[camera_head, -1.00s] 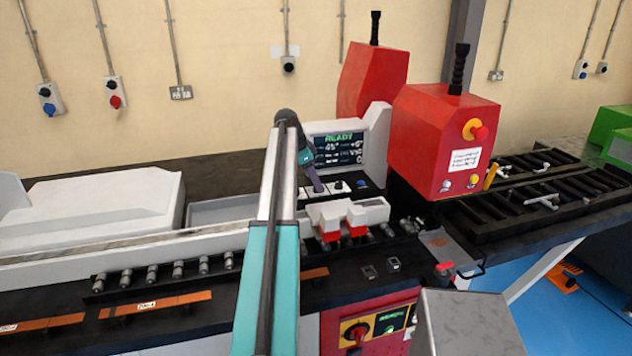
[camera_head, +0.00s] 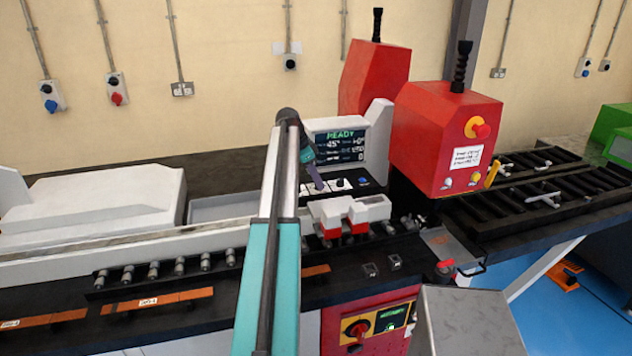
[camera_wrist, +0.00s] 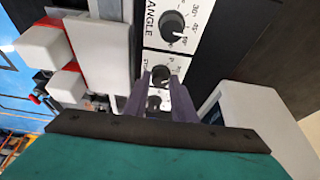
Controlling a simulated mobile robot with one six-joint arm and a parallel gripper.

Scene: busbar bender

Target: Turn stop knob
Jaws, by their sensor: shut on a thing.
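The control panel of the bender shows a row of black knobs on white plates. In the wrist view, my gripper (camera_wrist: 162,78) has its two purple fingers on either side of a black knob (camera_wrist: 160,74), shut on it. The knob marked ANGLE (camera_wrist: 174,27) is beyond the fingertips, and another dark knob (camera_wrist: 155,103) shows between the fingers, nearer the palm. In the head view, my gripper (camera_head: 316,178) points down at the panel (camera_head: 345,190) below the READY screen (camera_head: 338,146); the arm partly hides that side.
A white block with red parts (camera_head: 348,213) stands in front of the panel, close to my gripper. A red machine head (camera_head: 440,135) with an emergency button rises to the right. A row of rollers (camera_head: 165,268) runs along the front left.

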